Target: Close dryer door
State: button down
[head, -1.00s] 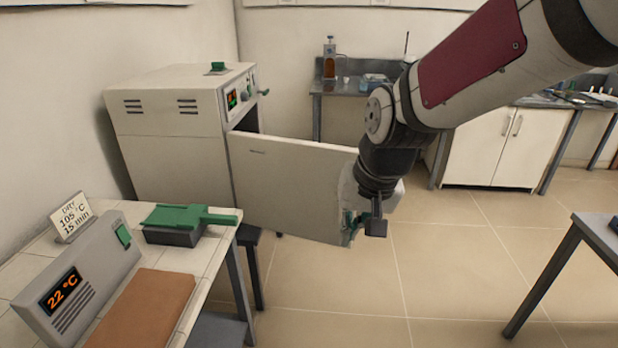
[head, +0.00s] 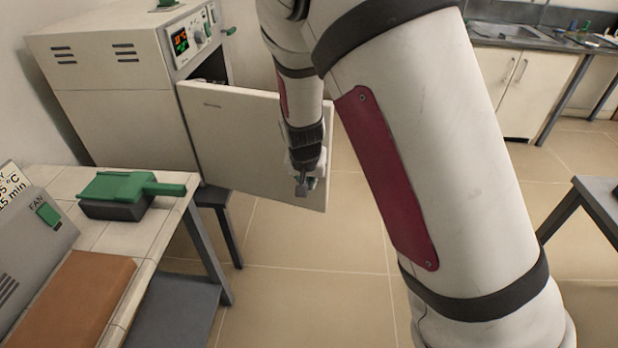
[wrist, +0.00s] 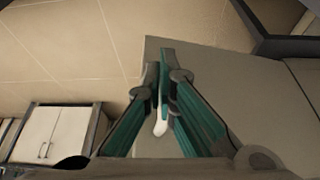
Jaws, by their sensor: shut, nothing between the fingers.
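The dryer (head: 115,100) is the pale box at the left of the head view, with a lit display and knobs on its front. Its door (head: 235,140) stands wide open, swung out to the right, with a dark gap at the opening. My gripper (head: 303,186) points down at the free right end of the door and overlaps it; contact cannot be told. In the wrist view my gripper (wrist: 163,72) has its teal fingers together and empty, over a grey panel (wrist: 225,70) that looks like the door. A small white shape between the finger links is unclear.
A tiled bench (head: 150,240) at the left holds a green-topped box (head: 118,194), a brown pad (head: 75,300) and a grey unit. A dark stool stands below the door. A grey table (head: 597,200) is at the right. Floor between is clear.

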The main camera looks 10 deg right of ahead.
jog(key=w+d+f+b, duration=0.1)
jog(key=w+d+f, duration=0.1)
jog(key=w+f, duration=0.4)
jog(key=shift+d+f, duration=0.15)
jog(key=shift+f, duration=0.1)
jog(key=shift+w, duration=0.1)
